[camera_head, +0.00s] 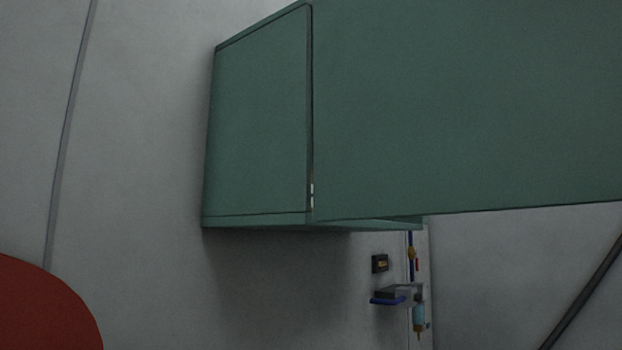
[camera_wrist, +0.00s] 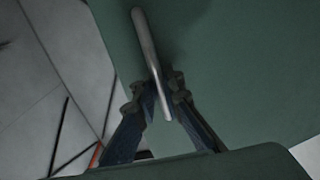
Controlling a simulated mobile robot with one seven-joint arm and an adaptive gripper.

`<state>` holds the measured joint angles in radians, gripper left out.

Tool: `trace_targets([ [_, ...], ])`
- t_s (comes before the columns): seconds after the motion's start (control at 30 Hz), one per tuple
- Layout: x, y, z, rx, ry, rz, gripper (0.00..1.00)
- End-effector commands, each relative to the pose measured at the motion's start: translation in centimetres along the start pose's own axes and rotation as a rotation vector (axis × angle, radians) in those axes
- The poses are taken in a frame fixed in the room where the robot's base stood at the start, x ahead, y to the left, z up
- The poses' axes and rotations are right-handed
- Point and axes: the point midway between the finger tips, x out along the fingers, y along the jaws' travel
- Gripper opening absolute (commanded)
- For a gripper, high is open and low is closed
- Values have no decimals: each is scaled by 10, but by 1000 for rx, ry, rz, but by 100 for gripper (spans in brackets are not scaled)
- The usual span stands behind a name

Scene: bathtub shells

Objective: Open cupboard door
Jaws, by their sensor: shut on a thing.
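A green wall cupboard (camera_head: 258,125) hangs on a pale wall in the head view. Its door (camera_head: 460,110) is the large green panel at the right. The door stands swung out from the cupboard, hinged along its left edge, and its lower edge runs past the cupboard's underside. In the wrist view the door (camera_wrist: 240,70) carries a metal bar handle (camera_wrist: 146,38). My gripper (camera_wrist: 157,92) is shut on the handle near its lower end, one finger on each side. The gripper and handle do not show in the head view, and the cupboard's inside is hidden.
A red rounded object (camera_head: 42,310) is at the lower left.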

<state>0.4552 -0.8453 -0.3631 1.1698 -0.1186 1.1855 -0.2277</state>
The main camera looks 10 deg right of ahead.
Motion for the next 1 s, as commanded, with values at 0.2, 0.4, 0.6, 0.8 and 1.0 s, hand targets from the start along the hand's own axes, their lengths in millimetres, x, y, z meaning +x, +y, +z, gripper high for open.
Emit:
trace_targets([
  [0.2,-5,-4,-1,-1,4,-14,0],
  [0.4,-6,-5,-1,-1,3,-16,0],
  [0.6,-6,-4,-1,-1,3,-15,0],
  [0.8,-6,-4,-1,-1,3,-15,16],
  [1.0,-6,-4,0,-1,2,-15,16],
])
